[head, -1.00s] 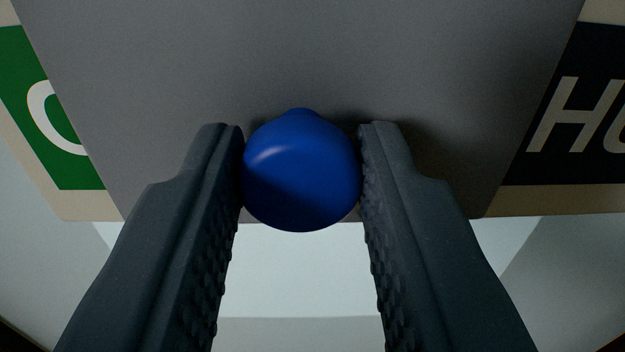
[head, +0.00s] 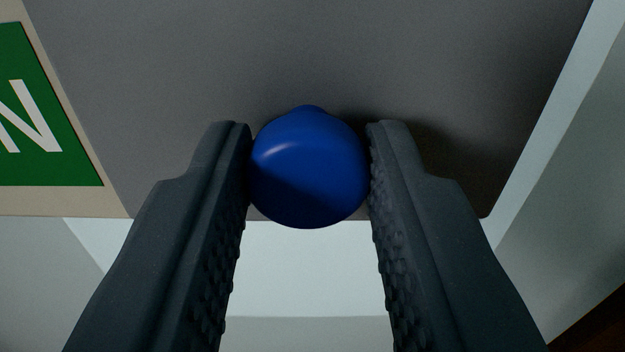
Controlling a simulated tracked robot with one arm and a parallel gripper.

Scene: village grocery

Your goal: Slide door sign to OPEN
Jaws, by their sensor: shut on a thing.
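A round blue knob (head: 309,170) sits on a grey sliding plate (head: 300,60) of the door sign. My gripper (head: 309,170) is shut on the knob, with one dark finger on each side of it. A beige sign board (head: 115,202) shows at the left from behind the plate. On it is a green panel (head: 70,130) with a white letter N at its right end. The rest of that panel is out of view to the left. No black panel shows; the plate covers the board's right part up to about its right end.
A pale, light surface (head: 310,270) shows below and behind the sign. Pale grey surfaces lie at the lower left and right. A dark brown patch (head: 600,325) is at the lower right corner.

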